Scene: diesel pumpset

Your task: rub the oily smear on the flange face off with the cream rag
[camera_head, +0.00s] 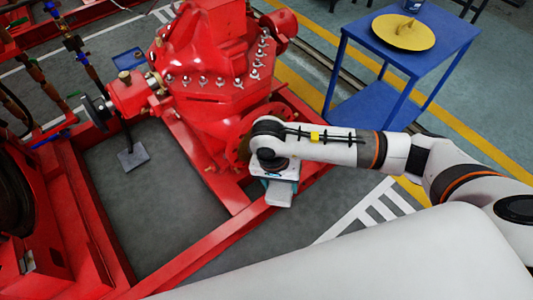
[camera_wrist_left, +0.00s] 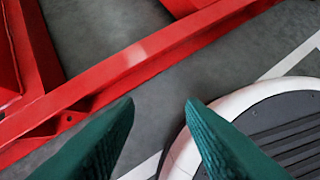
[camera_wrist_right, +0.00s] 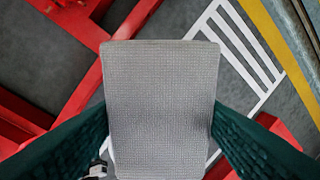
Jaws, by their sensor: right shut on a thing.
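The rag (camera_wrist_right: 160,110) is a pale grey, woven-looking rectangle in the right wrist view. My right gripper (camera_head: 279,188) is shut on it, with a green finger on each side. In the head view this gripper points down beside the red pump, at its lower right. The round red flange (camera_head: 285,110) is partly hidden behind my right wrist. A dark olive-brown patch shows just left of the wrist; I cannot tell whether it is the smear. My left gripper (camera_wrist_left: 159,102) is open and empty, seen only in the left wrist view.
The red pump (camera_head: 205,110) stands on a red base frame (camera_head: 215,250). A blue table (camera_head: 445,50) at the upper right carries a yellow round tray (camera_head: 390,33). Grey floor lies inside the frame. Red frame rails pass below both grippers in the wrist views.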

